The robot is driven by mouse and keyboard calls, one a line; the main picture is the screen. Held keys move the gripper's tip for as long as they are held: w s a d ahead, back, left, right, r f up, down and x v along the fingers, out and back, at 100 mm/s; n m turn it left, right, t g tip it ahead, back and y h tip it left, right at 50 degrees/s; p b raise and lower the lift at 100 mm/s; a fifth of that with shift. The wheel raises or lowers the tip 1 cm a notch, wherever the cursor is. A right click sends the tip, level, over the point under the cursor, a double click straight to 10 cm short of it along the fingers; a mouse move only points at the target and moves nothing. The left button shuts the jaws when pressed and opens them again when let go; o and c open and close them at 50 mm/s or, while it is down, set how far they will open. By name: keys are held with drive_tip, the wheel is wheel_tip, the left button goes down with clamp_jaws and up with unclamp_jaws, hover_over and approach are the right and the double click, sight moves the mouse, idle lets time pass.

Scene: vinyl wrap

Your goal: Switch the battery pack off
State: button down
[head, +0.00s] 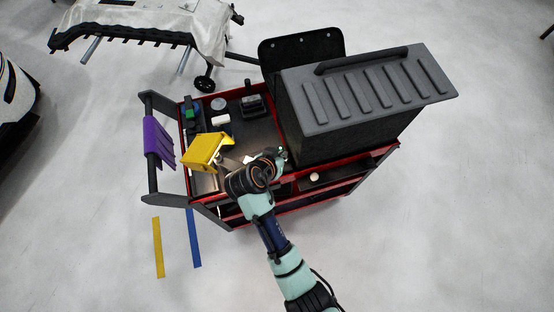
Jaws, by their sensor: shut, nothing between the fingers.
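My gripper (224,161) is at the end of the arm, over the front of the red cart (203,205), beside a yellow box-like object (205,149). It looks shut and empty; its fingertips are small and partly hidden by my wrist. I cannot tell for certain which thing is the battery pack. A small black device (252,106) stands at the back of the cart's top. A large dark case (352,140) with a ribbed grey lid and handle fills the right side. No switch can be made out.
A green and blue item (190,113) and a white roll (221,119) lie on the cart's top at the left. A purple cloth (158,142) hangs on the cart handle. A covered stand (150,30) is behind. The floor at right is clear.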

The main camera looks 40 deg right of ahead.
sight(287, 163)
drive_tip(key=x, duration=0.4)
drive_tip(key=shift+f+b, duration=0.1)
drive_tip(key=shift+b, duration=0.3)
drive_tip(key=f, duration=0.2)
drive_tip(key=shift+s+a+f, duration=0.1)
drive_tip(key=shift+s+f, duration=0.15)
drive_tip(key=shift+f, duration=0.05)
drive_tip(key=shift+f+b, duration=0.3)
drive_tip(key=shift+f, duration=0.15)
drive_tip(key=shift+s+f+t, duration=0.2)
drive_tip(key=shift+f+t, duration=0.1)
drive_tip(key=shift+f, duration=0.05)
drive_tip(key=shift+w, duration=0.2)
